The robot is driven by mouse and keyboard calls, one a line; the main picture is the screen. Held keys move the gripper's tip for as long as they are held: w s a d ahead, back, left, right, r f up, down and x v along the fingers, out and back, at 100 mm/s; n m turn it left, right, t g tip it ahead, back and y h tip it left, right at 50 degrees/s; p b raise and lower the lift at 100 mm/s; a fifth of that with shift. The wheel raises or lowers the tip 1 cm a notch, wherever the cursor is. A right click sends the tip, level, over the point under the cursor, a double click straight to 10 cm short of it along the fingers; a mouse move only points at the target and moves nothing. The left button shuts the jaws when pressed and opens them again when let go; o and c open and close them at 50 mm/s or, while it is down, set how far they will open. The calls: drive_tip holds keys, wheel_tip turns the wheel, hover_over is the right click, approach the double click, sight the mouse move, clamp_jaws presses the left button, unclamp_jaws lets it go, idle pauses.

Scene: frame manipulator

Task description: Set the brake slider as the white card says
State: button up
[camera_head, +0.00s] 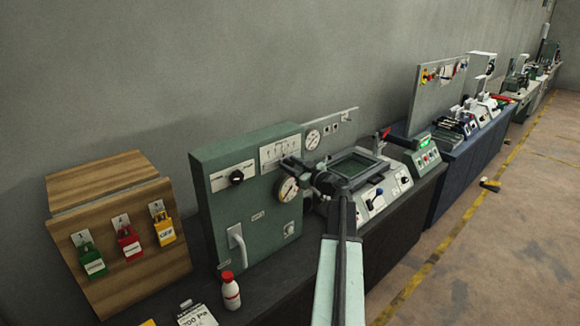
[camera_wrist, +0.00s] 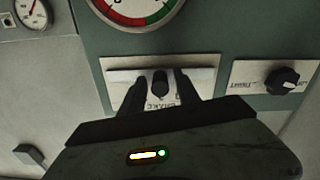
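The brake slider's dark knob (camera_wrist: 160,84) stands on a pale plate lettered BRAKE (camera_wrist: 120,95) in the wrist view. My gripper (camera_wrist: 161,84) has one dark finger on each side of this knob, with strips of the plate showing between. The fingers look apart from the knob; their depth relative to it is hard to judge. In the head view my gripper (camera_head: 297,168) is in front of the green cabinet (camera_head: 215,215) and hides the slider. A white card (camera_head: 197,316) lies at the bottom edge, partly cut off; its lettering is too small to read surely.
A dial gauge (camera_head: 288,189) and a rotary knob (camera_head: 237,178) are on the cabinet. A white bottle with a red cap (camera_head: 231,291) stands in front. A wooden stand (camera_head: 120,230) with coloured padlocks is left. Another device (camera_head: 372,185) is right.

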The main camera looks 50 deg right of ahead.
clamp_jaws()
idle(1.2)
